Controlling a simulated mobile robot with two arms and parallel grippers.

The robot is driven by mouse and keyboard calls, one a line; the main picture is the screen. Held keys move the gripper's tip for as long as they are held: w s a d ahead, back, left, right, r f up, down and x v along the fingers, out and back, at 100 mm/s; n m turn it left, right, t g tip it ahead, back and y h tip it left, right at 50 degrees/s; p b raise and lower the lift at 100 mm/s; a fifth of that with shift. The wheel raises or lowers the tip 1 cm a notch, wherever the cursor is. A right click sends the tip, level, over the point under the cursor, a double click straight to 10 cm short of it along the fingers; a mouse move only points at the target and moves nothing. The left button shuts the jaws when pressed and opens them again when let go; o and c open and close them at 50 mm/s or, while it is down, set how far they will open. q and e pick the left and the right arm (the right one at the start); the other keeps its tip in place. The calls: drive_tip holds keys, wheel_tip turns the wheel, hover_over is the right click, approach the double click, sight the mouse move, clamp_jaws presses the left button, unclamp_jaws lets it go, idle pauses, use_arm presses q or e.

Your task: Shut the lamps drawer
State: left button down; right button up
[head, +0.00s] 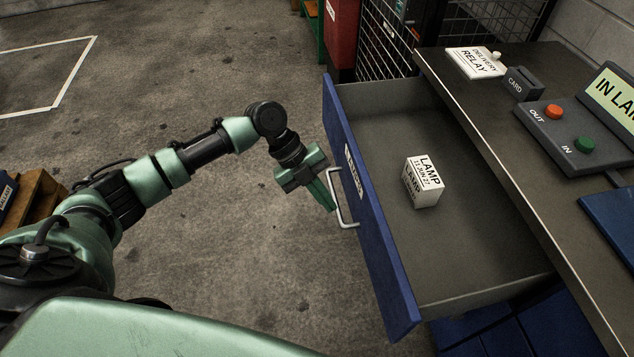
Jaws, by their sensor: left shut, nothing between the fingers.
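The lamps drawer (385,240) stands pulled out from under the counter, with a blue front and a grey inside. Its label is partly readable on the front. A pale bar handle (343,212) sits on the front. A white box marked LAMP (424,181) lies inside on the drawer floor. My left gripper (328,205) is shut and empty, just left of the handle in the picture, with its fingers pointing down. I cannot tell whether the fingers touch the handle. My right gripper does not show.
The dark counter (470,115) carries a DELIVERY RELAY box (476,62), a CARD holder (522,83) and a panel with orange and green buttons (560,140). A red cabinet (341,35) and wire mesh stand behind. The floor left of the drawer is clear.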

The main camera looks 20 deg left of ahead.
sight(360, 219)
use_arm(q)
drive_tip(key=d, duration=0.1)
drive_tip(key=w+d+f, duration=0.1)
drive_tip(key=d, duration=0.1)
drive_tip(key=shift+w+d+f+p, duration=0.2)
drive_tip(key=shift+f+p, duration=0.1)
drive_tip(key=shift+p, duration=0.1)
drive_tip(key=shift+w+d+f, duration=0.1)
drive_tip(key=shift+w+d, duration=0.3)
drive_tip(key=shift+d, duration=0.15)
drive_tip(key=shift+d, duration=0.1)
